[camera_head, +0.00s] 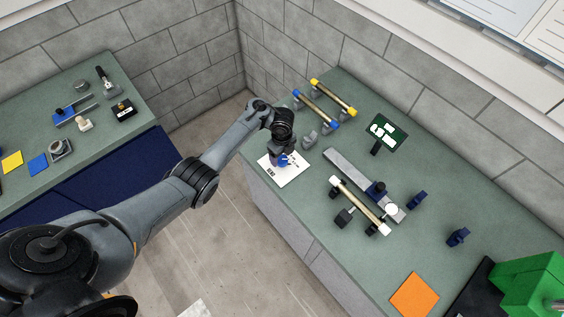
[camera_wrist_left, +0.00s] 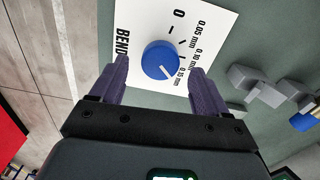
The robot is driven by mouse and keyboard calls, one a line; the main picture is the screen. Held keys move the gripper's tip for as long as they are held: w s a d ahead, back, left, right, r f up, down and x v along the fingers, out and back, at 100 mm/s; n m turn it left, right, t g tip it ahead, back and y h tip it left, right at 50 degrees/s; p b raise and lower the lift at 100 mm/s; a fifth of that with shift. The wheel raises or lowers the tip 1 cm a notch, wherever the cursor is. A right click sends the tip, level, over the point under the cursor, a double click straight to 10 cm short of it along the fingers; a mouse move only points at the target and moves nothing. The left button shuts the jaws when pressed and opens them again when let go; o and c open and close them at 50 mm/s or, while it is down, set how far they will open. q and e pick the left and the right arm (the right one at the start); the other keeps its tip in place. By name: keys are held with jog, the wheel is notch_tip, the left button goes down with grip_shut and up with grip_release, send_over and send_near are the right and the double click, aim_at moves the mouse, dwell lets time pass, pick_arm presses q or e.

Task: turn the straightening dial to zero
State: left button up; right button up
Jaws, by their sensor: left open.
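The dial is a round blue knob (camera_wrist_left: 160,58) on a white card (camera_wrist_left: 205,20) printed "BEND", 0, 0.05 mm, 0.10 mm and 0.15 mm. Its white pointer line seems to aim toward the 0.15 mm end, away from 0. In the head view the card (camera_head: 292,176) lies at the near left corner of the green bench, and the knob (camera_head: 283,160) is partly hidden by my gripper. My left gripper (camera_head: 279,163) is over the dial. In the left wrist view its dark purple fingers (camera_wrist_left: 158,66) are open, one on each side of the knob, with visible gaps. My right gripper is not in view.
An orange square (camera_head: 414,295) lies at the bench front. Another bench (camera_head: 130,75) stands left.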

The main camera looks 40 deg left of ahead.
aim_at(282, 159)
pick_arm(q)
jog(key=shift+f+b, duration=0.6)
jog(key=shift+f, duration=1.4)
jog(key=c, duration=1)
jog(key=shift+r, duration=0.1)
